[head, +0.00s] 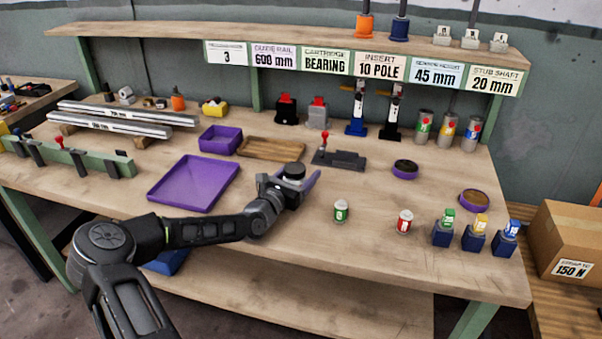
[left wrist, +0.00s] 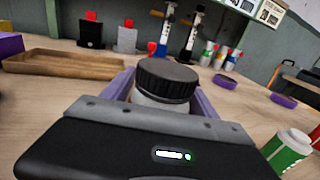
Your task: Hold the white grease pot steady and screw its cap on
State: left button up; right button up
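The white grease pot (left wrist: 160,103) stands between the two purple fingers of my left gripper (head: 300,180). A ribbed black cap (left wrist: 167,80) sits on top of the pot. The cap also shows in the head view (head: 294,171), where the arm hides most of the pot. In the left wrist view the fingers of my left gripper (left wrist: 162,92) lie close along both sides of the pot, below the cap. I cannot tell whether they touch it. How far the cap is screwed down cannot be seen. My right gripper is not in view.
A purple tray (head: 160,195) and a wooden tray (head: 250,148) lie left of and behind the pot. A green-and-white can (head: 341,211) stands just right of the gripper. A round purple dish (head: 404,174) lies further right. Bare bench lies between them.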

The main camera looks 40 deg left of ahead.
pick_arm(q)
jog(key=shift+o, duration=1)
jog(key=shift+s+r, duration=0.1)
jog(key=shift+r, duration=0.1)
jog(key=s, duration=0.8)
jog(key=s+d, duration=0.1)
jog(key=s, duration=0.2)
jog(key=shift+s+p, duration=0.35)
jog(key=shift+s, duration=0.05)
